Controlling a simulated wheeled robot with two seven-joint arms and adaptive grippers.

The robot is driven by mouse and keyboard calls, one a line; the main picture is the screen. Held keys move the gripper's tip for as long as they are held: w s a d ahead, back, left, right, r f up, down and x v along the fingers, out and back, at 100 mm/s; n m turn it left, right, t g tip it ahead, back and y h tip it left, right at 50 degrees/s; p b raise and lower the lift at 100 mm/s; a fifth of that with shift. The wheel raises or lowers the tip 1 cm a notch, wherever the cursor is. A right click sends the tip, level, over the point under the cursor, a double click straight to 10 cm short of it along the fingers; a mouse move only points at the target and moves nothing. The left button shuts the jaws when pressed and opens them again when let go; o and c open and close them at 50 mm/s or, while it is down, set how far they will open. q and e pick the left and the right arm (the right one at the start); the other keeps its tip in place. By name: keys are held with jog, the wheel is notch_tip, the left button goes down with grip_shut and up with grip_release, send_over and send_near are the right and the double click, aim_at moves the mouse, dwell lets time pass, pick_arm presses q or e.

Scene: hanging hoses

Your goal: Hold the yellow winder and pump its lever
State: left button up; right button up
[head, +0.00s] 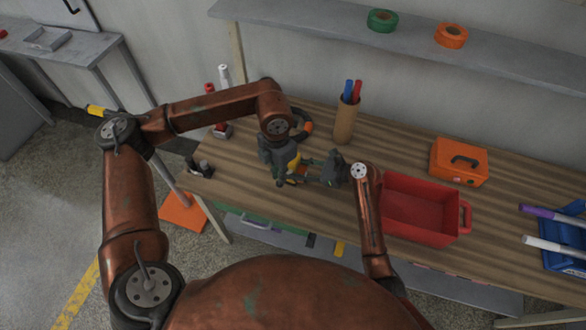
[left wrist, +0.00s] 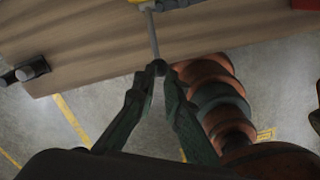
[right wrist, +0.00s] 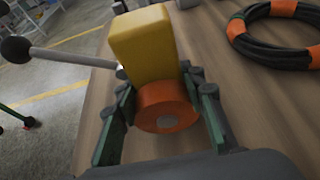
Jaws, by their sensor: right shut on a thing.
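The yellow winder (head: 294,162) is over the wooden table in the head view, partly hidden by my grippers. In the right wrist view its yellow block (right wrist: 143,45) rises above an orange round part (right wrist: 166,105), with my right gripper's fingers (right wrist: 162,90) shut on either side. Its grey lever (right wrist: 75,58) sticks out left and ends in a black ball knob (right wrist: 15,49). In the left wrist view my left gripper's fingertips (left wrist: 161,70) are close together at the knob, with a narrow gap lower between the fingers. Whether they grip the knob is unclear.
A black hose coil with orange bands (right wrist: 280,30) lies near the winder. A red bin (head: 415,208) stands right of my right gripper, with an orange case (head: 459,161) behind it. A cardboard tube with pens (head: 345,120) stands behind. The table's front edge is close.

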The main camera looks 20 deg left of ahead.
pick_arm(q)
jog(key=shift+r, duration=0.1)
jog(key=shift+r, duration=2.4)
pick_arm(e)
jog(key=o, duration=1.5)
jog(key=shift+c, duration=0.2)
jog(key=v, duration=1.2)
